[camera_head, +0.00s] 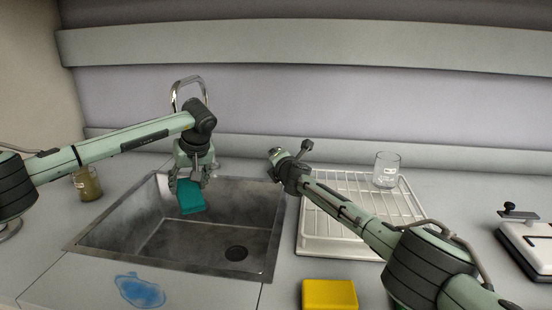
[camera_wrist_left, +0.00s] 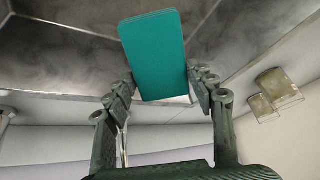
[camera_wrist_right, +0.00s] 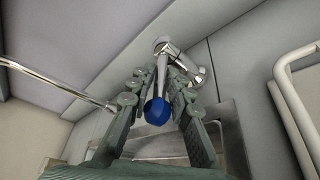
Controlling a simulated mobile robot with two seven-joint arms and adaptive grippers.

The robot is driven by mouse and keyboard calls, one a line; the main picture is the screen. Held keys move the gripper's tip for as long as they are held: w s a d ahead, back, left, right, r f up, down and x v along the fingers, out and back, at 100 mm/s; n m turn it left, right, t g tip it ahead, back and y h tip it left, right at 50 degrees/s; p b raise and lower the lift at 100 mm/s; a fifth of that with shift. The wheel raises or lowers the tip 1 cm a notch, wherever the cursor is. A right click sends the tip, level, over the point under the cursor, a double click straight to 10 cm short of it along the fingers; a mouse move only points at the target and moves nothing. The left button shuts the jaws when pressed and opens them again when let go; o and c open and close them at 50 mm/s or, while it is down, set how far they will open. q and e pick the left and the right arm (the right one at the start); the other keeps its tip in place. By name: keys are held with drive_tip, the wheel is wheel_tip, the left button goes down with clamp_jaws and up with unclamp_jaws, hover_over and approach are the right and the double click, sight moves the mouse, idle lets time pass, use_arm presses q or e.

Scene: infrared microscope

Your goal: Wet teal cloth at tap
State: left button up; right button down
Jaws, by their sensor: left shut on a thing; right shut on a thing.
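The teal cloth (camera_head: 190,199) hangs from my left gripper (camera_head: 190,178), over the sink (camera_head: 110,232) and below the tap's arched spout (camera_head: 188,82). In the left wrist view the cloth (camera_wrist_left: 155,50) is a flat teal block between the two fingertips (camera_wrist_left: 162,88). My right gripper (camera_head: 276,160) is beyond the sink's back right corner. In the right wrist view its fingers (camera_wrist_right: 155,92) are shut on the tap's lever (camera_wrist_right: 162,72), which has a blue end (camera_wrist_right: 157,111). My left arm hides the tap's lower part in the head view. I see no water stream.
A white drying rack (camera_head: 310,238) with a glass beaker (camera_head: 387,170) stands right of the sink. A yellow block (camera_head: 329,295) and a blue spill (camera_head: 139,291) lie in front. A jar (camera_head: 87,184) stands left; a white device (camera_head: 528,245) far right.

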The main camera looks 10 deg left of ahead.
drive_tip(key=shift+d+n+g+y, duration=0.3)
drive_tip(key=shift+n+y, duration=0.1)
drive_tip(key=shift+y, duration=0.1)
drive_tip(key=shift+d+f+n+g+y, duration=0.1)
drive_tip(key=shift+f+n+g+y, duration=0.15)
drive_tip(key=shift+n+g+y, duration=0.45)
drive_tip(key=shift+d+n+y, duration=0.1)
drive_tip(key=shift+n+y, duration=0.2)
drive_tip(key=shift+y, duration=0.2)
drive_tip(key=shift+d, duration=0.1)
drive_tip(key=c, duration=1.6)
unclamp_jaws()
drive_tip(key=shift+r, duration=0.1)
drive_tip(key=shift+w+d+r, duration=0.1)
